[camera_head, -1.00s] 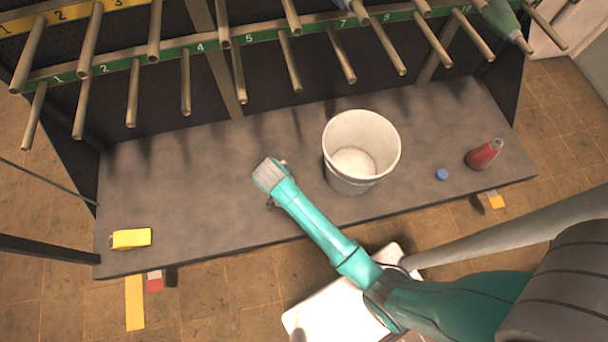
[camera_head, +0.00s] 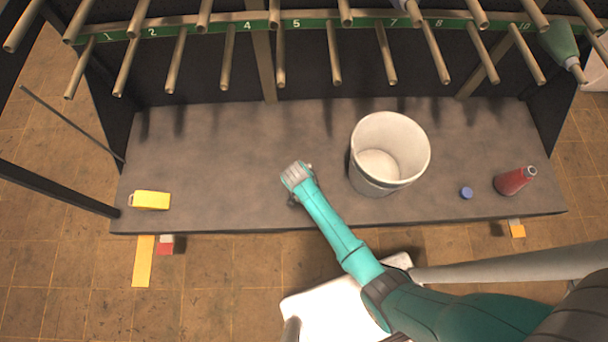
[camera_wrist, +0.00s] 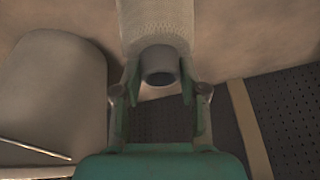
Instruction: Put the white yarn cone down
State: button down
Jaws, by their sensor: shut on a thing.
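The white yarn cone (camera_wrist: 157,25) shows in the wrist view, its fabric-like body running to the top edge. My gripper (camera_wrist: 160,88) is shut on the cone's grey, hollow narrow end, one finger on each side. In the head view, the end of my arm (camera_head: 297,178) is over the grey bench, left of the bucket. My wrist hides most or all of the cone there. I cannot tell whether the cone touches the bench.
A white bucket (camera_head: 408,135) stands right of my gripper, with a blue cap (camera_head: 466,192) and a red cone (camera_head: 512,182) farther right. A yellow item (camera_head: 151,200) lies far left. Numbered pegs (camera_head: 335,55) overhang the bench's rear.

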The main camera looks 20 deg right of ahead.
jog(key=c, duration=0.6)
grip_release()
jog(key=shift+s+f, duration=0.1)
jog(key=shift+c, duration=0.2)
jog(key=v, duration=1.2)
